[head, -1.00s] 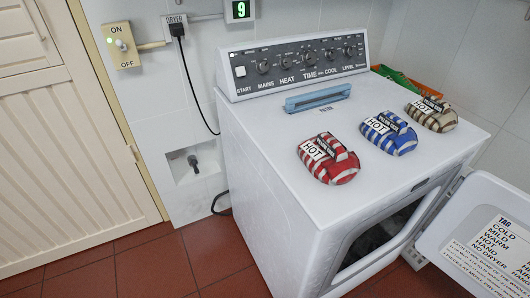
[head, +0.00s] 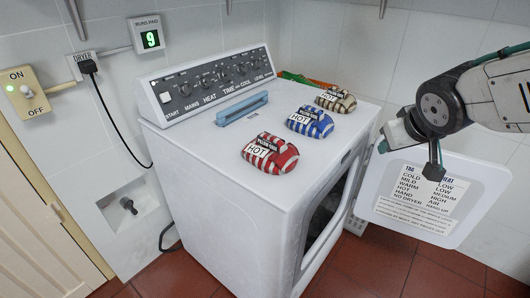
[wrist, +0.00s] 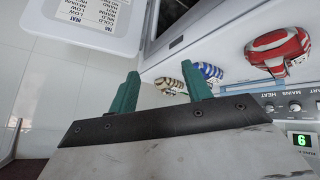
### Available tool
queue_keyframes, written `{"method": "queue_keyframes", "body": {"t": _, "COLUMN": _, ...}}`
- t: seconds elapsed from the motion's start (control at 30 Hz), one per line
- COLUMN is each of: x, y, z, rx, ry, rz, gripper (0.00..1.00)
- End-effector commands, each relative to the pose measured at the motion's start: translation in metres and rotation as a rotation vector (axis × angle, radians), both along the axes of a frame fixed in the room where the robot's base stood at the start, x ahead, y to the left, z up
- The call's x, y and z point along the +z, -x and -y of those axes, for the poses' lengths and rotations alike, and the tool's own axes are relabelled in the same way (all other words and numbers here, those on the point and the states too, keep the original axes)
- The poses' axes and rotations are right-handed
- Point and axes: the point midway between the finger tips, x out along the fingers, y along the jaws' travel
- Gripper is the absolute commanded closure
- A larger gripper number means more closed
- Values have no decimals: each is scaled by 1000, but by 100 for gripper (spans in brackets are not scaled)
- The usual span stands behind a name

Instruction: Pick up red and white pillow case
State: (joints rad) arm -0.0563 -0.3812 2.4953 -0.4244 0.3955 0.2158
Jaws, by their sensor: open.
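The red and white pillow case (head: 270,154) is a folded, striped bundle with a "HOT" tag, on the front left of the white dryer's top (head: 228,139). It also shows at the upper right of the wrist view (wrist: 278,48). My gripper (head: 434,168) is at the right in the head view, in front of the open dryer door and well apart from the pillow case. In the wrist view its two green fingers (wrist: 160,91) are spread with nothing between them.
A blue and white bundle (head: 311,122) and a brown and white bundle (head: 336,100) lie behind the red one in a row. A blue bar (head: 242,109) lies near the control panel (head: 215,82). The open dryer door (head: 450,197) juts out at the right.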

Motion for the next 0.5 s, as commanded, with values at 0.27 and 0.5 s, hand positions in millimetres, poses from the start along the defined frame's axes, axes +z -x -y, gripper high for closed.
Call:
{"method": "queue_keyframes", "body": {"t": 0.27, "x": -37, "y": -108, "z": -119, "rx": 476, "ry": -171, "rz": 304, "gripper": 51}}
{"method": "queue_keyframes", "body": {"t": 0.5, "x": -62, "y": -107, "z": -200, "rx": 760, "ry": -408, "rz": 365, "gripper": 51}}
